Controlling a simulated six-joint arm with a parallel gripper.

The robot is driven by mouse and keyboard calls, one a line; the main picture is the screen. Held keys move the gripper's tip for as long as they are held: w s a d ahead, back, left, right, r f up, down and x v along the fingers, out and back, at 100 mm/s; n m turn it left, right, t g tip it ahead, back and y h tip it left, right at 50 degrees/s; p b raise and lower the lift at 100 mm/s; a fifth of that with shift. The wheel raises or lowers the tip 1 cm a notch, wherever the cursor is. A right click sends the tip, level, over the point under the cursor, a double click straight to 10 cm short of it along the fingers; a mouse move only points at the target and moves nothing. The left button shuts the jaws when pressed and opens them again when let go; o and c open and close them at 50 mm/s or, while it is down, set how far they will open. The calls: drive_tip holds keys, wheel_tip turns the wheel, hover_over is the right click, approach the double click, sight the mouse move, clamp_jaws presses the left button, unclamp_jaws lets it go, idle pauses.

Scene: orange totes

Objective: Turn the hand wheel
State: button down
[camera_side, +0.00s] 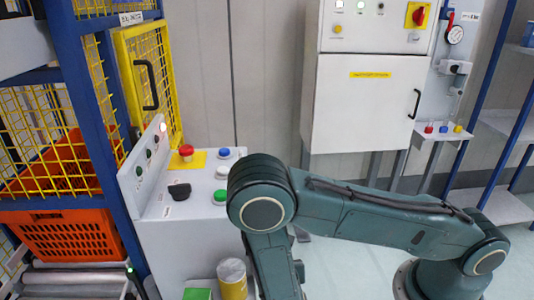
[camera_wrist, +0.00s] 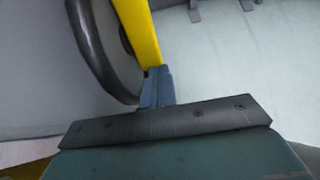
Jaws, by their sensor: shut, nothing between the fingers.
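The hand wheel (camera_wrist: 95,48) shows in the wrist view as a thick dark rim curving down the upper left, cut off by the top edge. A dark hub-like part (camera_wrist: 126,38) sits inside the curve, partly hidden behind a yellow bar. My gripper (camera_wrist: 157,78) is in the lower middle of the wrist view, its blue-grey fingers shut and empty. The fingers are just right of the lower rim; whether they touch it I cannot tell. In the side view I cannot make out the wheel, and the gripper is out of sight below the frame.
The yellow bar (camera_wrist: 140,30) runs down to my fingertips in the wrist view. In the side view, a button console (camera_side: 165,205), a blue rack post (camera_side: 100,130) and an orange tote (camera_side: 70,235) stand left. A white cabinet (camera_side: 355,110) is behind. Pale floor (camera_side: 335,260) is open.

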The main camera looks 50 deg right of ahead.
drive_tip(key=shift+w+d+f+t+h, duration=0.3)
drive_tip(key=shift+f+t+h, duration=0.2)
drive_tip(key=shift+t+h, duration=0.05)
drive_tip(key=shift+w+d+f+t+h, duration=0.3)
drive_tip(key=shift+f+t+h, duration=0.2)
drive_tip(key=shift+t+h, duration=0.1)
drive_tip(key=shift+w+d+f+t+h, duration=0.25)
drive_tip(key=shift+d+f+t+h, duration=0.05)
drive_tip(key=shift+f+t+h, duration=0.25)
drive_tip(key=shift+a+r, duration=0.1)
drive_tip(key=v, duration=0.7)
drive_tip(key=shift+s, duration=0.2)
idle(0.5)
